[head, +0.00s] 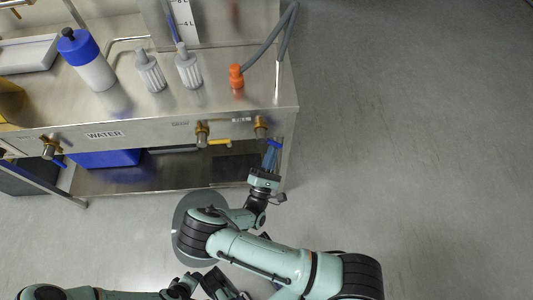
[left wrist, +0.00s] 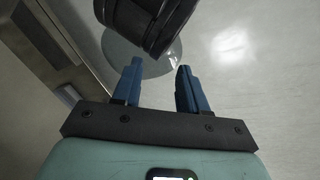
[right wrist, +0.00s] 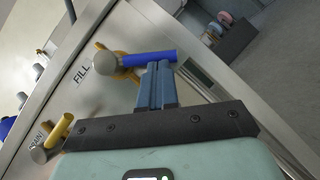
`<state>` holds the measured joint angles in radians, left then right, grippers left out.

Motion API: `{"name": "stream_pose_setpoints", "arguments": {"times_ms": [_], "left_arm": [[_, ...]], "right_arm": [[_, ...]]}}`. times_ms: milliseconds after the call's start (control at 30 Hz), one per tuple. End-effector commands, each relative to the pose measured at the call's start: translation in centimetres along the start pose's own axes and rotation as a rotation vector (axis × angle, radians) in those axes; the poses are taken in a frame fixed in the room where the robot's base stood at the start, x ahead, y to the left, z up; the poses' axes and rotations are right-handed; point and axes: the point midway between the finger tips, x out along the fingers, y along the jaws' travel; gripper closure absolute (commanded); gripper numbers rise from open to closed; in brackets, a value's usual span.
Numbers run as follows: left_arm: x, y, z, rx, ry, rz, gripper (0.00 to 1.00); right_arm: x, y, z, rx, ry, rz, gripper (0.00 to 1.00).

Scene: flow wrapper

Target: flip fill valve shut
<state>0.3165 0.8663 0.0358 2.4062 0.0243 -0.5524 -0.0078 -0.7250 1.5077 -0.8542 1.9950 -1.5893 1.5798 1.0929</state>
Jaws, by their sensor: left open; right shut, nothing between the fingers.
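The fill valve is a brass valve (head: 261,126) on the bench's front panel, near its right end. In the right wrist view its blue lever (right wrist: 148,57) points right from the round valve body (right wrist: 105,63), beside the FILL label (right wrist: 82,73). My right gripper (right wrist: 158,66) is shut and empty. Its fingertips are at the lever's lower side, near its free end; I cannot tell whether they touch. In the head view the right gripper (head: 271,151) is just below the valve. My left gripper (left wrist: 158,68) is open and empty, away from the bench.
Another valve (head: 202,133) with a yellow lever sits left of the fill valve. A blue-capped bottle (head: 88,60), grey-white fittings and an orange connector (head: 236,77) stand on the bench. Floor to the right is clear.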

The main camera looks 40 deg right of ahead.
Motion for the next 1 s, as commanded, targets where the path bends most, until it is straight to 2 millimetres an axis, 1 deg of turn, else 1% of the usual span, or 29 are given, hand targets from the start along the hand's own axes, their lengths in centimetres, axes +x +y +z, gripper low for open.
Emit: {"name": "stream_pose_setpoints", "arguments": {"times_ms": [33, 333, 600, 800, 1000], "left_arm": [[-0.7, 0.2, 0.6, 0.002, -0.018, 0.001, 0.57], [-3.7, 1.2, 4.3, 0.011, -0.13, 0.008, 0.57], [-6.5, 1.9, 7.6, 0.019, -0.233, 0.011, 0.57], [-7.4, 2.0, 7.9, 0.018, -0.246, 0.007, 0.57], [-7.8, 2.0, 8.0, 0.017, -0.254, 0.005, 0.57]], "right_arm": [[0.3, -0.1, 0.5, -0.041, -0.001, 0.028, 1.0], [1.4, -0.6, 2.1, -0.275, -0.001, 0.185, 1.0], [2.3, -0.6, 3.3, -0.269, -0.002, 0.18, 1.0], [2.7, -0.6, 3.9, -0.269, -0.002, 0.178, 1.0], [2.8, -0.6, 4.2, -0.269, -0.001, 0.177, 1.0]]}}
